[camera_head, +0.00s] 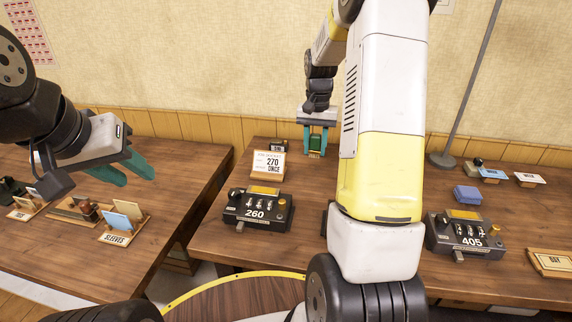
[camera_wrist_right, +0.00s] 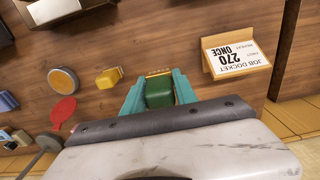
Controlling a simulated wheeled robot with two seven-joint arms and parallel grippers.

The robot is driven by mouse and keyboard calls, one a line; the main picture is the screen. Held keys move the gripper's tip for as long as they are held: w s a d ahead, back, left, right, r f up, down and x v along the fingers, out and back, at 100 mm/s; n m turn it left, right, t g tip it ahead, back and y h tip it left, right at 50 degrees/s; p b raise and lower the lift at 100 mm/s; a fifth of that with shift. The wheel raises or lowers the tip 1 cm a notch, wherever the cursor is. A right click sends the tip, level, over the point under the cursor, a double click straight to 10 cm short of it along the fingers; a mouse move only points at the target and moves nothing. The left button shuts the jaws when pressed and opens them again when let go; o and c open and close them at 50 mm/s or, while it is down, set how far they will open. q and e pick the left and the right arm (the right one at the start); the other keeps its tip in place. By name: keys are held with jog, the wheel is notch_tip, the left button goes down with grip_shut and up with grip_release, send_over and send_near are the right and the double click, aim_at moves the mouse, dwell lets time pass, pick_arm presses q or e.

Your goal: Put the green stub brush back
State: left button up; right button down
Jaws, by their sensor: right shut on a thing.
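The green stub brush (camera_head: 316,143) is between the teal fingers of my right gripper (camera_head: 317,140), near the back of the middle table, right of the job docket card. In the right wrist view the green block (camera_wrist_right: 160,94) is gripped between both fingers of the right gripper (camera_wrist_right: 159,90), with a yellow bristle-like strip showing at its far edge. I cannot tell whether the brush touches the table. My left gripper (camera_head: 124,172) is at the left, above the left table, its two teal fingers apart and empty.
The job docket card (camera_head: 268,163) reads 270 ONCE. A black 260 counter device (camera_head: 257,210) stands in front of it; a 405 device (camera_head: 466,236) and blue block (camera_head: 467,195) are right. A SLEEVES card holder (camera_head: 123,226) is on the left table. A lamp pole base (camera_head: 441,160) stands behind.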

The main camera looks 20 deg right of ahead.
aim_at(312, 180)
notch_tip(312, 180, down, 9)
jog(key=shift+f, duration=0.2)
jog(key=shift+f, duration=0.1)
jog(key=c, duration=1)
grip_release()
jog(key=shift+o, duration=0.2)
